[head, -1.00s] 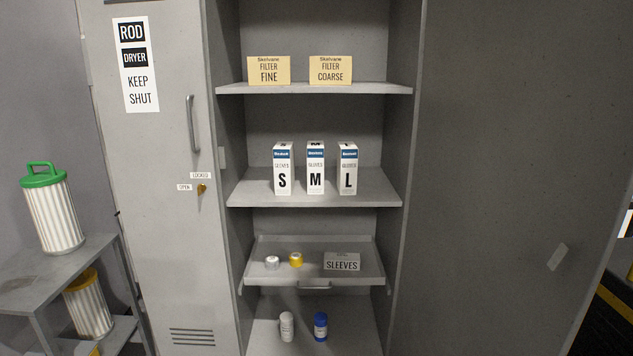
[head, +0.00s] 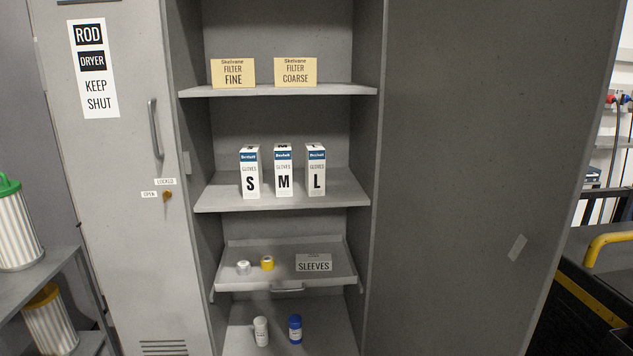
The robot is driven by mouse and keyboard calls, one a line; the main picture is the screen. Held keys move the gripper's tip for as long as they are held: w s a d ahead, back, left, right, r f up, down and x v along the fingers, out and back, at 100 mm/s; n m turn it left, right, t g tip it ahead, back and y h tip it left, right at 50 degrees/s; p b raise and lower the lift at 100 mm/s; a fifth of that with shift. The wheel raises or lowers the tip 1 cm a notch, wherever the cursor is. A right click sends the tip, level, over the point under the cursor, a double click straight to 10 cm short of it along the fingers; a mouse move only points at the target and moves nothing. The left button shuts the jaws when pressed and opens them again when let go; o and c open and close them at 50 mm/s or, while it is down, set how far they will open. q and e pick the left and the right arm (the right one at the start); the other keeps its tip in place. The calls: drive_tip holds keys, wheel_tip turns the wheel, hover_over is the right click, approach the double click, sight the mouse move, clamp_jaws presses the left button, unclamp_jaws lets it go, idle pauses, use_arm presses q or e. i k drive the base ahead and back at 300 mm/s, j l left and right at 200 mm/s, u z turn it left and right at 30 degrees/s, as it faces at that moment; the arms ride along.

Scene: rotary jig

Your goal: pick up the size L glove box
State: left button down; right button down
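The size L glove box (head: 316,171) is a white upright carton with a blue band and a black L. It stands on the middle shelf (head: 280,204) of the open cabinet, at the right end of a row of three. The size M box (head: 284,171) is just left of it, and the size S box (head: 250,172) is at the left end. Narrow gaps separate the boxes. Neither of my grippers is in view.
Filter boxes FINE (head: 233,73) and COARSE (head: 295,72) stand on the shelf above. The open door (head: 470,170) bounds the right side. Bare shelf lies right of the L box.

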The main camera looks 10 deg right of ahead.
sight(315, 153)
drive_tip(key=z, duration=0.6)
drive_tip(key=i+j+z, duration=0.25)
drive_tip(key=z, duration=0.15)
drive_tip(key=i+j+z, duration=0.5)
drive_tip(key=j, duration=0.2)
drive_tip(key=i+j+z, duration=0.1)
drive_tip(key=j, duration=0.2)
